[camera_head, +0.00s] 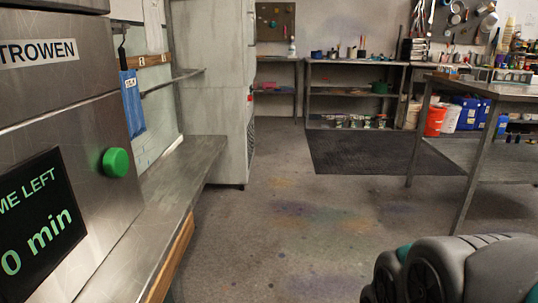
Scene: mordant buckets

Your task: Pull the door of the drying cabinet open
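A steel cabinet (85,110) fills the left edge, close to me. It has a "TROWEN" label, a round green knob (116,162) and a dark display (40,222) with the end of "TIME LEFT" and "0 min" readable; its left part is cut off. A tall pale cabinet (212,70) stands farther back, left of centre, its top cut off. My gripper is not in view; grey, black and teal rounded parts of my arm show at bottom right.
A steel bench (160,210) runs along the left wall up to the tall cabinet. A steel table (488,90) stands at right, with red and blue buckets (465,112) behind it. Shelves (350,92) line the back. The middle floor (290,225) is clear.

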